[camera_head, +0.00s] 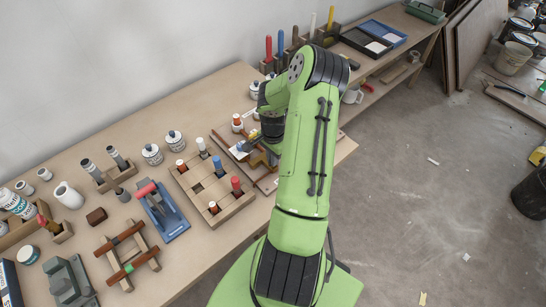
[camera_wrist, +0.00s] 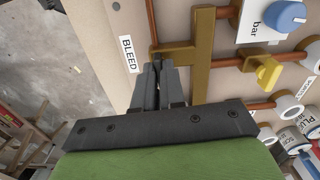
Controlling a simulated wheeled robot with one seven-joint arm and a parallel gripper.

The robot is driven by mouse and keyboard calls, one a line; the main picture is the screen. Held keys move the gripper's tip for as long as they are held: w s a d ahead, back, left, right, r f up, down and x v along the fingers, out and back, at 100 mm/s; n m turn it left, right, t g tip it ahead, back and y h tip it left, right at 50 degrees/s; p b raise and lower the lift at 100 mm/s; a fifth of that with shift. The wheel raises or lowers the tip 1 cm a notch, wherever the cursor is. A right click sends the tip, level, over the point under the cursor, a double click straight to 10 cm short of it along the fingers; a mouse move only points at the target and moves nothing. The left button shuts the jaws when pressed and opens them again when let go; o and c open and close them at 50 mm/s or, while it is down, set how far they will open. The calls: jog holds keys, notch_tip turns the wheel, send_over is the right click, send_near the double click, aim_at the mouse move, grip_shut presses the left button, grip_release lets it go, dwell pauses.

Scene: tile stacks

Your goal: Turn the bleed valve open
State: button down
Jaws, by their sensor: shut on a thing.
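In the wrist view a white label reading BLEED (camera_wrist: 129,54) sits on a pale panel (camera_wrist: 108,15). Beside it is the brass-coloured bleed valve (camera_wrist: 184,54), with a short arm reaching to my fingertips and a longer bar to its right. My gripper (camera_wrist: 160,70) is shut on the end of this valve; the fingers hide the exact contact. How far the valve is turned cannot be told.
On the same panel are a yellow tap (camera_wrist: 264,72), a blue knob (camera_wrist: 289,16) and copper pipes close to my fingers. In the head view a wooden rack (camera_head: 193,184) with coloured pegs stands left of the panel, and a blue-based tool (camera_head: 163,213) lies farther left.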

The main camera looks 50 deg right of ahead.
jog(key=n+b, duration=0.1)
jog(key=n, duration=0.2)
jog(key=shift+n, duration=0.4)
jog(key=n+b, duration=0.2)
jog(key=n, duration=0.2)
jog(key=shift+w, duration=0.1)
jog(key=n+b, duration=0.1)
jog(key=n, duration=0.4)
jog(key=shift+n+b, duration=0.75)
jog(key=shift+n, duration=1.45)
jog(key=c, duration=1.2)
grip_release()
